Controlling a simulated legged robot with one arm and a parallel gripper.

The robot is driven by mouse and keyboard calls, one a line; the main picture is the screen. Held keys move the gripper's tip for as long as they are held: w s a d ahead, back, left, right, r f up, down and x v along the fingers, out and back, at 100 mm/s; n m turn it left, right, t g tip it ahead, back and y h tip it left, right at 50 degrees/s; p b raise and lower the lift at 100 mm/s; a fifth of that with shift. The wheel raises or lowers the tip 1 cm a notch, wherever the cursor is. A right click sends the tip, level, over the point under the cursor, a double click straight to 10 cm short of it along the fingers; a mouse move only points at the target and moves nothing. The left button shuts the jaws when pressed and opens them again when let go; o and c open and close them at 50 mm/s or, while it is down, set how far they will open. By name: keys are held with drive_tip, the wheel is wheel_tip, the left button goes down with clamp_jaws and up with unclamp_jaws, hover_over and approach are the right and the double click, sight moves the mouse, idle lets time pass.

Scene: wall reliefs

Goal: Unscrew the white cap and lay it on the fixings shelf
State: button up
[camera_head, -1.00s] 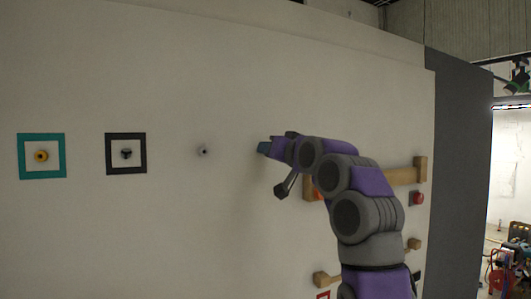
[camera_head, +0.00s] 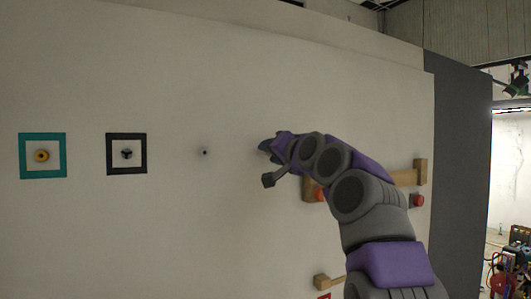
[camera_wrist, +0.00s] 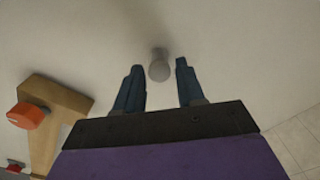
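In the wrist view a pale grey-white knob (camera_wrist: 159,66), which looks like the white cap, stands out from the wall between my fingertips. My gripper (camera_wrist: 158,72) is open around it, with clear gaps on both sides. In the head view my gripper (camera_head: 267,162) is at the wall, and its fingers hide whatever is between them. A small white round fitting with a dark centre (camera_head: 204,152) is on the wall to its left; I cannot tell whether it is the same knob. A wooden shelf (camera_head: 408,177) is on the right, partly behind my arm.
A red-orange block (camera_wrist: 28,115) is by a wooden piece (camera_wrist: 52,100) in the wrist view. A red button-like fitting (camera_head: 417,200) and lower wooden bar (camera_head: 328,281) are at right. Teal (camera_head: 42,135) and dark (camera_head: 126,135) frames hold fittings at left.

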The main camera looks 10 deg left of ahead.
drive_tip(key=shift+w+m, duration=0.1)
drive_tip(key=shift+m, duration=0.2)
drive_tip(key=m+p, duration=0.1)
drive_tip(key=m, duration=1.4)
drive_tip(key=c, duration=0.7)
drive_tip(key=n+b, duration=0.1)
drive_tip(key=n, duration=0.3)
drive_tip(key=shift+f, duration=0.2)
clamp_jaws()
drive_tip(key=shift+r+n, duration=0.1)
drive_tip(key=shift+n, duration=0.5)
